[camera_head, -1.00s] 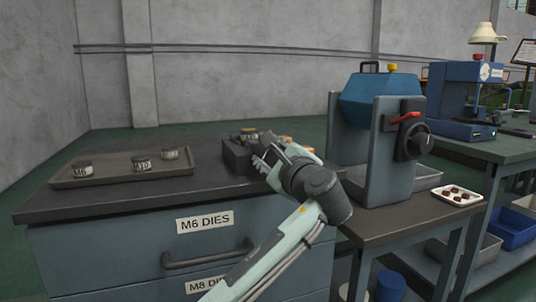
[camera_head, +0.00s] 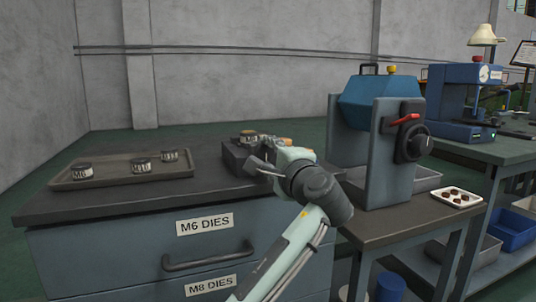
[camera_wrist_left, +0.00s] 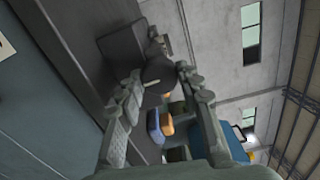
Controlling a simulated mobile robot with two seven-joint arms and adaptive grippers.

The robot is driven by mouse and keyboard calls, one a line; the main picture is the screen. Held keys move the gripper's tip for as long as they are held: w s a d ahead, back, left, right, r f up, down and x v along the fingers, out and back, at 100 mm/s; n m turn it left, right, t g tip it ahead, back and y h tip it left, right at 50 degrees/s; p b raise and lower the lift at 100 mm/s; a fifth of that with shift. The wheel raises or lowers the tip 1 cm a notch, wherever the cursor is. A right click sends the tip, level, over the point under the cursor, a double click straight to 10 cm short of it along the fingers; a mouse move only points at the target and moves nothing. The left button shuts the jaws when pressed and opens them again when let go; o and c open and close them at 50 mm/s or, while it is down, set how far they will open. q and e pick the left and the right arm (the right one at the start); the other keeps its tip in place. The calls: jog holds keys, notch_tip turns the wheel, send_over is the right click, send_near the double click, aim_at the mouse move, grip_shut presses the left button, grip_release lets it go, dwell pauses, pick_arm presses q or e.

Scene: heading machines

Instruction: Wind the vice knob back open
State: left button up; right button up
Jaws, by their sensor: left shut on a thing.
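The vice (camera_head: 236,160) is a dark grey block on the cabinet's right part, with a small round piece (camera_head: 249,134) on top. The vice block also shows in the left wrist view (camera_wrist_left: 122,46). My left gripper (camera_head: 264,164) is at the vice's right front side. In the left wrist view its fingers (camera_wrist_left: 158,84) are on either side of the dark vice knob (camera_wrist_left: 157,71) and shut on it. The knob is hidden in the head view. My right gripper is not in view.
A tray (camera_head: 120,178) with three labelled dies stands on the left of the cabinet top (camera_head: 130,205). A blue and grey machine (camera_head: 375,150) with a red lever stands to the right. A small white tray (camera_head: 457,198) lies beside it. The front cabinet top is clear.

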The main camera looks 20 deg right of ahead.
pick_arm(q)
jog(key=shift+f, duration=0.1)
jog(key=o, duration=1.2)
jog(key=shift+c, duration=0.2)
jog(key=s, duration=1.2)
jog(key=shift+d, duration=0.2)
